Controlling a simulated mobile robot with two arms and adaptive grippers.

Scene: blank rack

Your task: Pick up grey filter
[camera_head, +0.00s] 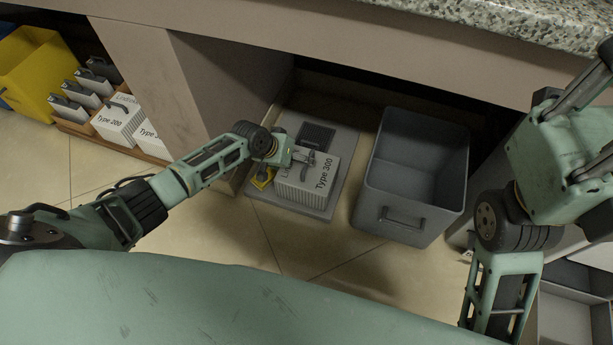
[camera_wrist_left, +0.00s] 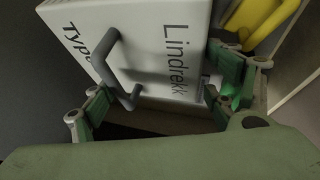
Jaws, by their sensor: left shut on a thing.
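The grey filter (camera_head: 309,190) is a pale, ribbed box marked "Type 300" with a grey handle on top. It stands on a low grey platform (camera_head: 262,192) under the counter. My left gripper (camera_head: 302,158) is at its top, shut on it. In the left wrist view the filter (camera_wrist_left: 170,45) shows its "Lindrekk" lettering and handle, with the fingers of my left gripper (camera_wrist_left: 160,100) on either side of its near part. The exact contact is hidden. My right arm shows at the right of the head view, but its gripper fingers do not.
An empty grey bin (camera_head: 405,222) stands right of the platform. A yellow object (camera_head: 262,179) lies beside the filter. At the far left are a box of "Type 200" filters (camera_head: 117,118) and a yellow bin (camera_head: 35,70). The counter (camera_head: 480,25) overhangs the space. The floor in front is clear.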

